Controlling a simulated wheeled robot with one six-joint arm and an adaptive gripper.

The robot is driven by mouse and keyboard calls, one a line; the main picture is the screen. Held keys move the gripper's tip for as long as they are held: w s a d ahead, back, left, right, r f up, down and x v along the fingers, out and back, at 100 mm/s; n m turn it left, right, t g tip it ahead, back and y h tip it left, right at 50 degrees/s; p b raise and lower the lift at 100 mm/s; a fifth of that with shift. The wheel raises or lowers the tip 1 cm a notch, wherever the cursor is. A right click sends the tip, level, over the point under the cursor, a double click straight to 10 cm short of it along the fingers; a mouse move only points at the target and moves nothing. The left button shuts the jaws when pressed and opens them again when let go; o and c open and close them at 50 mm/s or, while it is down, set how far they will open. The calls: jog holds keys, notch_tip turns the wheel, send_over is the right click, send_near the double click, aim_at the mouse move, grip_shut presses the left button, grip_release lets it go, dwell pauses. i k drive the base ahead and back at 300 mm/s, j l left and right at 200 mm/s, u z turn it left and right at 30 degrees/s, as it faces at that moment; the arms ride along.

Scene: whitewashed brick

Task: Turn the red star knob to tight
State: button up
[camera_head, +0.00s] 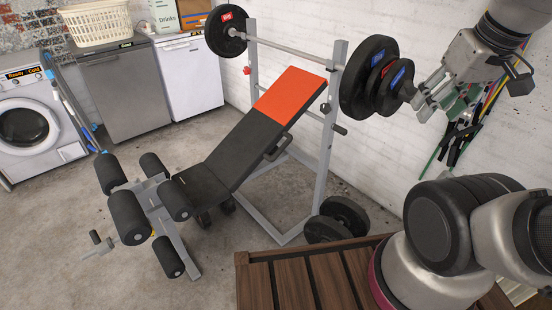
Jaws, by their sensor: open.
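A small red knob (246,70) shows on the left upright of the weight bench rack, just below the barbell's left plate. It is too small to tell its star shape or how tight it is. My gripper (422,101) is at the upper right, open and empty. Its fingers point left and down, beside the right end of the barbell (286,50) in the picture. I cannot tell whether they touch the bar end. The red knob is far to the left of my gripper, across the rack.
The weight bench (215,178) slopes up to the rack. Black plates (369,76) on the barbell lie between my gripper and the bench. Loose plates (342,216) stand on the floor by a wooden slatted top (290,285). A white brick wall (300,18) is behind.

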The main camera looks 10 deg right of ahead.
aim_at(247, 71)
jog(key=u, duration=0.2)
jog(key=j+u, duration=0.45)
jog(key=i+j+u, duration=0.15)
jog(key=j+u, duration=0.3)
jog(key=i+j+u, duration=0.15)
jog(key=j+u, duration=0.3)
jog(key=i+j+u, duration=0.2)
jog(key=u, duration=0.25)
jog(key=i+j+u, duration=0.25)
jog(key=u, duration=0.2)
jog(key=i+j+u, duration=0.1)
jog(key=i, duration=0.3)
jog(key=i+j+u, duration=0.1)
jog(key=i+j, duration=0.2)
jog(key=i, duration=0.15)
jog(key=i+l+z, duration=0.1)
jog(key=i+z, duration=0.35)
jog(key=i+j+z, duration=0.1)
jog(key=i+z, duration=0.6)
jog(key=i, duration=0.5)
jog(key=i+j+z, duration=0.1)
jog(key=i+z, duration=0.15)
jog(key=i, duration=0.5)
jog(key=i+l+z, duration=0.2)
jog(key=i+z, duration=1.2)
jog(key=i+j+z, duration=0.35)
jog(key=z, duration=0.15)
